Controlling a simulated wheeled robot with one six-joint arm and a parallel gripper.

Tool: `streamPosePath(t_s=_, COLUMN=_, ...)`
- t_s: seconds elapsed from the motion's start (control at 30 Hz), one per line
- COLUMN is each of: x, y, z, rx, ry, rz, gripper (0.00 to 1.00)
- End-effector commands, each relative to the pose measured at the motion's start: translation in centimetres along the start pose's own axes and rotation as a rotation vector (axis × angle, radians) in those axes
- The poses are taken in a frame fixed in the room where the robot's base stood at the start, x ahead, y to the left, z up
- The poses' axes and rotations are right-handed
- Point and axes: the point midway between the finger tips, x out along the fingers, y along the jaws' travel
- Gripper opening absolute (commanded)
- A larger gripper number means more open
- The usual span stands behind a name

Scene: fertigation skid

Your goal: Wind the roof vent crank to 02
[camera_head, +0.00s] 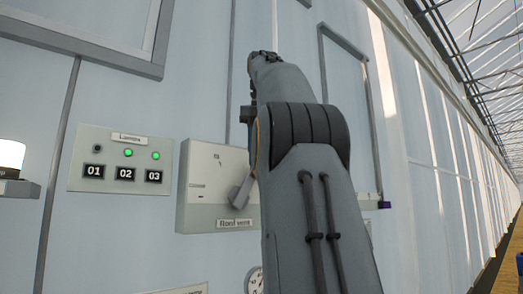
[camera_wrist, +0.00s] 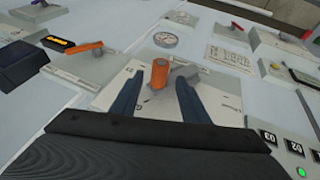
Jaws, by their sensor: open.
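The roof vent box (camera_head: 205,170) is a pale wall unit with a "Roof vent" label under it. Its grey crank arm (camera_head: 243,190) shows beside my arm, which hides the box's right part. In the wrist view the crank's orange handle (camera_wrist: 160,73) stands up from the pale box face (camera_wrist: 215,105). My gripper (camera_wrist: 158,80) is open, with one dark finger on each side of the handle. I cannot tell whether either finger touches it. The marks on the face are too small to read, so the crank's setting cannot be told.
A panel (camera_head: 122,187) with buttons 01, 02 and 03 and two green lights is left of the box. A round gauge (camera_wrist: 166,40) and other units with orange handles (camera_wrist: 75,48) surround the crank in the wrist view. A walkway runs along the right.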

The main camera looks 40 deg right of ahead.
Motion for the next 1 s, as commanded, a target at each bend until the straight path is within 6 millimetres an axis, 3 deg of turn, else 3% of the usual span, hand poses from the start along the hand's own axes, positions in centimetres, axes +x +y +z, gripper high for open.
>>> streamPosePath(t_s=0.3, x=-1.9, y=0.0, z=0.0, rx=0.0, ry=-0.001, rz=-0.001, gripper=0.41)
streamPosePath(t_s=1.0, x=-2.0, y=0.0, z=0.0, rx=0.0, ry=-0.001, rz=-0.001, gripper=0.41)
